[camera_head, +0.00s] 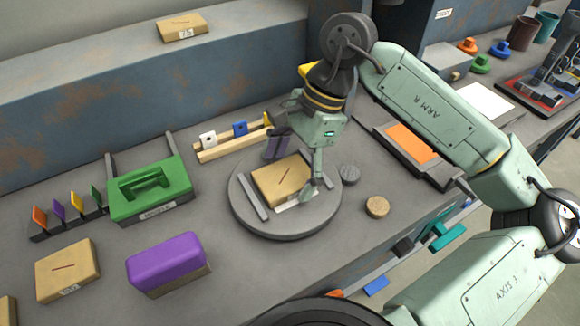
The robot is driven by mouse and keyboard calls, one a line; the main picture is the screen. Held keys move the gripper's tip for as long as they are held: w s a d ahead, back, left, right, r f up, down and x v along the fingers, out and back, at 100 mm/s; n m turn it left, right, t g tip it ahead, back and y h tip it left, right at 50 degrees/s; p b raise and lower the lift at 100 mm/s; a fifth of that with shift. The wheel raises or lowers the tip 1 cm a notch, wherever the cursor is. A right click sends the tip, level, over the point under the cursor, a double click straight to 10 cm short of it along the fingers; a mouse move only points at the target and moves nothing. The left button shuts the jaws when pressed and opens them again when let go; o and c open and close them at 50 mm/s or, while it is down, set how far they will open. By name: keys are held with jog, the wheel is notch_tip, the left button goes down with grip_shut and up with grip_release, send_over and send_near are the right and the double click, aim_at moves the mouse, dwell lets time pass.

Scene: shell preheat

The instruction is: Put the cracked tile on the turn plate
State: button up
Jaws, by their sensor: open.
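A tan tile (278,185) with a dark diagonal line lies flat on the round grey turn plate (248,222), between two raised grey bars. I take the line for the crack. My gripper (289,176) is open and low over the plate, one finger behind the tile and the other at its right side. I cannot tell whether the fingers touch the tile. A white label on the tile's front edge is partly covered by the near finger.
Similar marked tan tiles lie at front left (68,268) and on the back ledge (181,27). A purple block (166,260) and green holder (150,192) stand left. A cork disc (377,206) and grey disc (349,174) lie right of the plate.

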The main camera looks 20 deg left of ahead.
jog(key=shift+r+p, duration=0.35)
jog(key=b+v, duration=0.1)
jog(key=v, duration=1)
jog(key=shift+w+r+b, duration=0.15)
jog(key=shift+r+b, duration=0.15)
jog(key=shift+b, duration=0.1)
jog(key=shift+d, duration=0.1)
